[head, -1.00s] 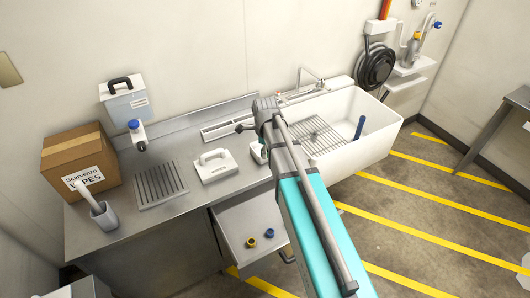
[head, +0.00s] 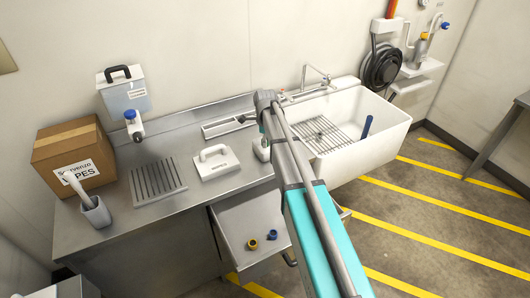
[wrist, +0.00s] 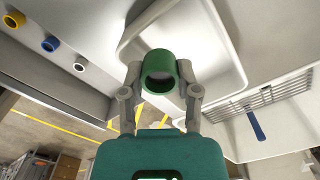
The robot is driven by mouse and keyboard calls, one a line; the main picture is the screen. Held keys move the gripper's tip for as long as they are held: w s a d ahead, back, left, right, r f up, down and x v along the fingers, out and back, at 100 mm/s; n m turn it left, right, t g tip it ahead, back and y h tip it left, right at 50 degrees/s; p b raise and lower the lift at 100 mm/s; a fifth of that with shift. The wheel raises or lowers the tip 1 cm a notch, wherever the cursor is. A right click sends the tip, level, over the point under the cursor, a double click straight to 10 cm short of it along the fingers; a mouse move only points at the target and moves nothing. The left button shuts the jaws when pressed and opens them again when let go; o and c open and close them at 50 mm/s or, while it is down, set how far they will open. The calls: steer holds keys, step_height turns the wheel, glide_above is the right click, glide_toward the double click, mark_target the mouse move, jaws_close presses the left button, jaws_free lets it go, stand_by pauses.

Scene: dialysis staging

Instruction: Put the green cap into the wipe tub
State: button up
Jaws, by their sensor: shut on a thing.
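The green cap (wrist: 159,72) is a short hollow ring, held between the two fingertips of my gripper (wrist: 160,76) in the wrist view. It is held up clear of the surfaces below. The wipe tub (head: 216,167) is a low white box marked WIPES with a handle on top. It stands on the steel counter, left of my arm. Its top looks covered. I cannot clearly make it out in the wrist view.
An open drawer (head: 252,222) below the counter holds a yellow cap (head: 252,245) and a blue cap (head: 273,235). A pale cap (wrist: 80,63) also shows there in the wrist view. A ribbed tray (head: 157,182) and cardboard box (head: 75,150) stand left. The white sink (head: 375,145) is right.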

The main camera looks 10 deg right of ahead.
steer(key=shift+w+f, duration=0.3)
steer(key=shift+f, duration=0.1)
steer(key=shift+w+f+b, duration=0.45)
steer(key=shift+f+b, duration=0.15)
steer(key=shift+b, duration=0.15)
step_height(320, 180, down, 3)
steer(key=b, duration=0.3)
steer(key=shift+r, duration=0.1)
steer(key=shift+d, duration=0.1)
steer(key=o, duration=0.8)
step_height(320, 180, up, 12)
steer(key=p, duration=1.2)
